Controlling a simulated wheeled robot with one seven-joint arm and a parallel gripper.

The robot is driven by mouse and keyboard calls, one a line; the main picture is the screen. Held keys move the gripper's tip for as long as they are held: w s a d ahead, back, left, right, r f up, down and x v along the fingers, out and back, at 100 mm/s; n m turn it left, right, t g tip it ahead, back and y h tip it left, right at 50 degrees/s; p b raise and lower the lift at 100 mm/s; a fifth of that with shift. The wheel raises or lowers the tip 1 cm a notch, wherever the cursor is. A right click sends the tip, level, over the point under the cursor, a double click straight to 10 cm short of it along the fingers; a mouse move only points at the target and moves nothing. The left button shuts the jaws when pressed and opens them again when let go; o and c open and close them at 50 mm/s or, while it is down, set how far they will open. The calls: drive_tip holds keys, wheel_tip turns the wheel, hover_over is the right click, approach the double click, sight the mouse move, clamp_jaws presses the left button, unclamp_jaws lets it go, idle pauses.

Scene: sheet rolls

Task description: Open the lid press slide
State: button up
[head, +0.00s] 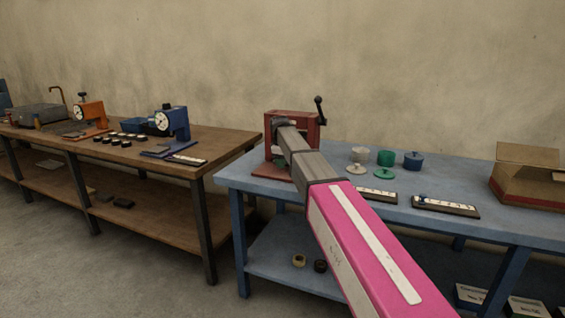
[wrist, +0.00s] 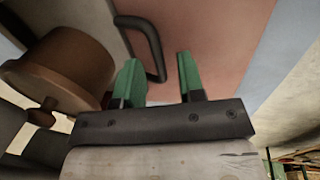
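The lid press (head: 292,117) is a red frame with a black lever ending in a ball knob, standing on the blue table. My arm reaches in front of it and hides part of it; my fingers cannot be made out in the head view. In the wrist view my gripper (wrist: 158,60) has two green fingers set apart with nothing clamped. A black bar handle (wrist: 153,40) on a reddish plate (wrist: 205,30) shows in the gap between the fingers, nearer the left one. I cannot tell whether they touch. A brown round part (wrist: 65,62) is at left.
On the blue table (head: 335,155), several lids and pots, such as a green pot (head: 385,157), stand right of the press, with label strips (head: 445,206) and a cardboard box (head: 530,175). A wooden bench (head: 225,140) with gauges stands at left.

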drive_tip(key=shift+c, duration=0.3)
clamp_jaws()
drive_tip(key=s+a, duration=0.1)
drive_tip(key=s, duration=0.3)
drive_tip(key=s+a, duration=0.2)
drive_tip(key=s, duration=0.3)
drive_tip(key=s+a, duration=0.2)
drive_tip(key=s, duration=0.2)
drive_tip(key=shift+s, duration=0.4)
drive_tip(key=shift+o, duration=0.3)
unclamp_jaws()
wheel_tip(320, 180, up, 11)
drive_tip(key=s, duration=0.2)
drive_tip(key=shift+a+f, duration=0.15)
drive_tip(key=shift+a, duration=0.2)
